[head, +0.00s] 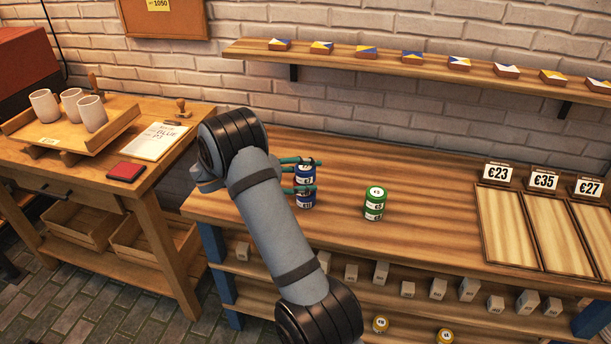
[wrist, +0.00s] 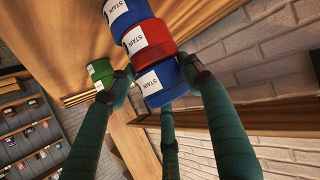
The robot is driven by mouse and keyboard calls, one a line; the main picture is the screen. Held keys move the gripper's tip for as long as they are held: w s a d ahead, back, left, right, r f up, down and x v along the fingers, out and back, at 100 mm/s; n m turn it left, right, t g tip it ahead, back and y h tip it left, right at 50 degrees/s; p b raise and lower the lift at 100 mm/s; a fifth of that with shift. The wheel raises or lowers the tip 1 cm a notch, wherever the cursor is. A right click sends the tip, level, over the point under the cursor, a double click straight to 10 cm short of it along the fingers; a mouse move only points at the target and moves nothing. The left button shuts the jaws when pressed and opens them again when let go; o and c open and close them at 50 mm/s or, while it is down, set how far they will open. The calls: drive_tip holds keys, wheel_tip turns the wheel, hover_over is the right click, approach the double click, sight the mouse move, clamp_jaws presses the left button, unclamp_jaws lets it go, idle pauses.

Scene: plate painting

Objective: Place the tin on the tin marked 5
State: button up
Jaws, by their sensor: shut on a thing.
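In the head view a blue tin (head: 305,174) is at the top of a stack on the wooden counter. My gripper (head: 303,176) has its green fingers around this tin. In the wrist view the fingers (wrist: 160,82) are shut on the blue tin (wrist: 165,86). A red tin (wrist: 147,44) and another blue tin (wrist: 124,14) line up beneath it, seemingly touching. The lower blue tin (head: 306,201) also shows in the head view; the red one is mostly hidden there by a finger. The numbers on the tins are too small to read surely.
A green tin stack (head: 375,204) stands to the right on the counter, apart from the blue one. Three bare wooden panels (head: 508,230) with price cards lie farther right. A shelf (head: 420,67) runs along the wall above. Counter between the green stack and panels is clear.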

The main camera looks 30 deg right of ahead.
drive_tip(key=shift+s+f, duration=0.25)
drive_tip(key=shift+f, duration=0.2)
drive_tip(key=o, duration=1.2)
drive_tip(key=shift+w, duration=0.2)
drive_tip(key=shift+r, duration=0.15)
drive_tip(key=r+p, duration=0.1)
drive_tip(key=p, duration=0.2)
drive_tip(key=shift+r+p, duration=0.2)
drive_tip(key=shift+p, duration=0.2)
drive_tip(key=b+v, duration=0.1)
drive_tip(key=v, duration=0.2)
drive_tip(key=b+v, duration=0.1)
drive_tip(key=v, duration=0.2)
drive_tip(key=w+b+v, duration=0.1)
drive_tip(key=v, duration=0.2)
drive_tip(key=shift+a+f, duration=0.25)
drive_tip(key=shift+f, duration=0.15)
drive_tip(key=shift+s+a+r, duration=0.1)
drive_tip(key=shift+a+r, duration=0.15)
drive_tip(key=shift+a, duration=0.2)
